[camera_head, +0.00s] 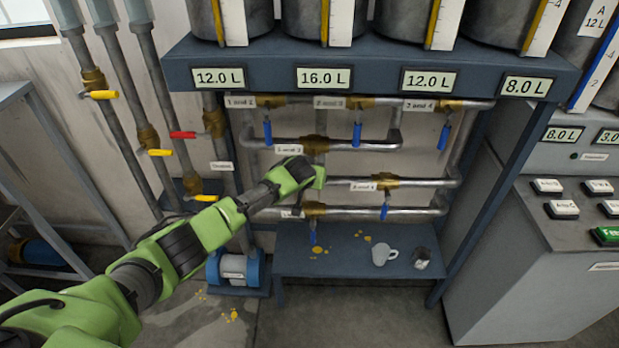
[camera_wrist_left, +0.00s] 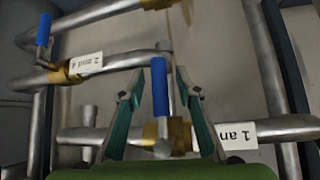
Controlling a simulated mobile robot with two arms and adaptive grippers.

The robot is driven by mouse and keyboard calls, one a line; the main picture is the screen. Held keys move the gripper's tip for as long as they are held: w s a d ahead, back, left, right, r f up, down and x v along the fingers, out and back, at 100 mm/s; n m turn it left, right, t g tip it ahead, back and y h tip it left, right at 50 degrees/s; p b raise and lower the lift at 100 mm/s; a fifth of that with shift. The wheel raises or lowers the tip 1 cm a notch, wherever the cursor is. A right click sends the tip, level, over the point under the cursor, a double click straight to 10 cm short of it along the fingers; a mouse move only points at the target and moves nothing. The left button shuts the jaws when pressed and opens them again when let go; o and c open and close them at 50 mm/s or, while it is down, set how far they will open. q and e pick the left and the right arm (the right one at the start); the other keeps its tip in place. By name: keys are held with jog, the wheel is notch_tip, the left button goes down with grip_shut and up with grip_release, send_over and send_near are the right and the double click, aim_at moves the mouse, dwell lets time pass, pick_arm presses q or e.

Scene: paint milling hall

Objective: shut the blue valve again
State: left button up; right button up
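In the head view my left gripper (camera_head: 316,178) is at the middle pipe run, covering the handle of the valve (camera_head: 314,143) beside the "1 and 3" label. In the left wrist view, the fingers of my left gripper (camera_wrist_left: 160,78) are apart, with a blue valve handle (camera_wrist_left: 160,88) between them. A gap shows on both sides. The handle stands across its pipe, next to a label of which only "1 an" shows. Another blue handle, by "2 and 4" (camera_head: 384,212), hangs down to the right; it also shows in the left wrist view (camera_wrist_left: 43,30). My right gripper is not in view.
More blue handles hang from the upper pipes (camera_head: 357,134), and one from the lowest pipe (camera_head: 314,238). A low blue bench (camera_head: 345,263) bears a white mug (camera_head: 383,254). Yellow and red handles (camera_head: 182,135) are at the left. A console (camera_head: 560,240) stands at the right.

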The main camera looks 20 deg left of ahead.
pick_arm(q)
jog(key=a+v, duration=0.1)
jog(key=v, duration=1)
jog(key=shift+s+d, duration=0.15)
jog(key=shift+d, duration=0.15)
jog(key=shift+r, duration=0.15)
jog(key=s+a+f+g+b, duration=0.1)
jog(key=s+f, duration=0.5)
jog(key=f, duration=0.7)
jog(key=s+a+f+m+g+b, duration=0.1)
jog(key=s+f+g, duration=0.1)
jog(key=s+f, duration=0.8)
jog(key=s+a+f+g+b, duration=0.1)
jog(key=s+f, duration=0.2)
jog(key=f, duration=1.3)
jog(key=s+f+g, duration=0.1)
jog(key=s+f, duration=0.5)
jog(key=s, duration=0.8)
jog(key=s+f+m+g+b, duration=0.1)
jog(key=s+f, duration=0.5)
jog(key=s, duration=0.8)
jog(key=s+d+f+m+g+h, duration=0.1)
jog(key=s+f+g, duration=0.1)
jog(key=s+f, duration=0.5)
jog(key=s, duration=0.6)
jog(key=shift+s+b, duration=0.35)
jog(key=shift+s, duration=0.05)
